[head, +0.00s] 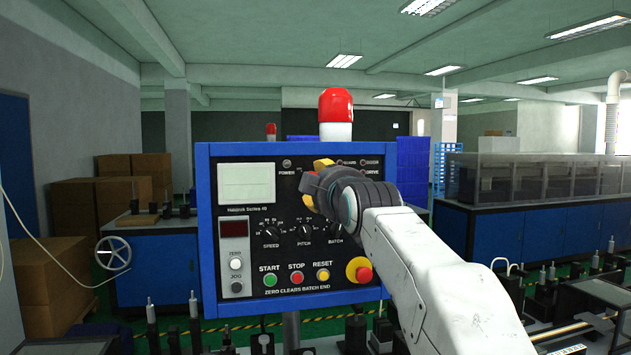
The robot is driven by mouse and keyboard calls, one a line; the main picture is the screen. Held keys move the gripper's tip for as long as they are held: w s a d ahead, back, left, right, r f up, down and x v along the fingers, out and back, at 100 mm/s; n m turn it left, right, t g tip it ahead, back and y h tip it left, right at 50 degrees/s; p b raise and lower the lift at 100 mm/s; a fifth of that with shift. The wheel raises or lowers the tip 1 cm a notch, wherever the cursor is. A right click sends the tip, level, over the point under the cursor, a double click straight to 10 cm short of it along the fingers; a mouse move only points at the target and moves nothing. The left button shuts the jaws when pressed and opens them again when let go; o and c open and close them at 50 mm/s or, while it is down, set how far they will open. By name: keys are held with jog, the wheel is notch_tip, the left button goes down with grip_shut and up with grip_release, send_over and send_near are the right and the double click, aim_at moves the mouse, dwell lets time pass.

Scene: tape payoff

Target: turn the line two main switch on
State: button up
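A blue-framed control panel (205,240) stands in front of me, with a dark face. My gripper (312,186), dark grey at the end of my white arm, is at the upper middle of this face. Yellow patches (322,163) show at the gripper's edge; they may belong to a rotary switch behind it, but I cannot tell for sure. The gripper hides most of that spot, so the switch's position and any contact are hidden. The finger gap does not show. The POWER lamp (287,163) looks grey and unlit.
Below are the SPEED knob (271,231), PITCH knob (304,231), green START (270,280), red STOP (297,278) and yellow RESET (323,275) buttons, and a red emergency stop (359,270) on yellow. A red beacon (336,105) tops the panel. Machine parts stand below it.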

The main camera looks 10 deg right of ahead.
jog(key=w+p, duration=0.5)
jog(key=w, duration=0.2)
jog(key=shift+w+n, duration=0.15)
jog(key=shift+n, duration=0.25)
jog(key=shift+c, duration=0.2)
grip_shut()
dwell(0.4)
